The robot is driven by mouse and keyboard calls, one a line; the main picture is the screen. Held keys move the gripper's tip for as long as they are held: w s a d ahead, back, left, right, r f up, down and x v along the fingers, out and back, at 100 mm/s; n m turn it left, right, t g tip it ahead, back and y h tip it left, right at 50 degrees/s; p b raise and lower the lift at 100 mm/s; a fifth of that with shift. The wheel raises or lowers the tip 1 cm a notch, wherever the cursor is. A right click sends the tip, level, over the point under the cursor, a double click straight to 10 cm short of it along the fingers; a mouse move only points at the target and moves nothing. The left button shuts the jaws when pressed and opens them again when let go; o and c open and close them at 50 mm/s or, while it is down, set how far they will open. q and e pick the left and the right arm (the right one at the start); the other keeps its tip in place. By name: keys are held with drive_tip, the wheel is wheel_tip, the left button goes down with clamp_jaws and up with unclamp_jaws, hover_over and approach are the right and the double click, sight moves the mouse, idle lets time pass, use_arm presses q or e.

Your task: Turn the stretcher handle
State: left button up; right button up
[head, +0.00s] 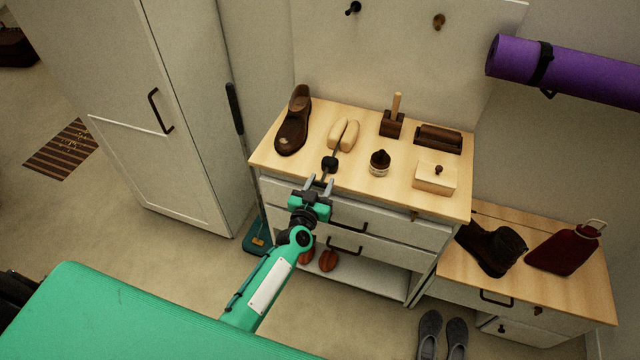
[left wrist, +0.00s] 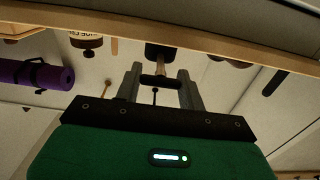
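The shoe stretcher (head: 344,134) lies on the wooden top of the cabinet, with two pale wooden halves. Its dark handle (head: 330,164) sticks out on a thin rod toward the cabinet's front edge. Contact with the handle cannot be made out. My right gripper is not in view.
A brown shoe (head: 293,122) stands left of the stretcher. A jar (head: 379,163), a dark block with a stick (head: 392,122), a brush (head: 438,138) and a pale box (head: 436,178) stand to the right. A lower cabinet (head: 560,285) holds a boot and a red bottle.

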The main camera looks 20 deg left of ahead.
use_arm(q)
drive_tip(key=shift+n, duration=0.3)
drive_tip(key=n, duration=0.3)
drive_tip(key=shift+n, duration=0.3)
drive_tip(key=n+b, duration=0.1)
drive_tip(key=n, duration=0.4)
drive_tip(key=shift+a+f, duration=0.1)
drive_tip(key=n+b, duration=0.1)
drive_tip(key=n, duration=0.5)
drive_tip(key=shift+f+n+b, duration=0.1)
drive_tip(key=shift+n+b, duration=0.3)
drive_tip(key=shift+n, duration=1)
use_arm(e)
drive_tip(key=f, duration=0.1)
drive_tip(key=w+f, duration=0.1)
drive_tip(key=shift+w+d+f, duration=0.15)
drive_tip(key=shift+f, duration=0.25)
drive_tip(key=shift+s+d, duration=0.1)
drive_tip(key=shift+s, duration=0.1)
use_arm(q)
drive_tip(key=o, duration=1)
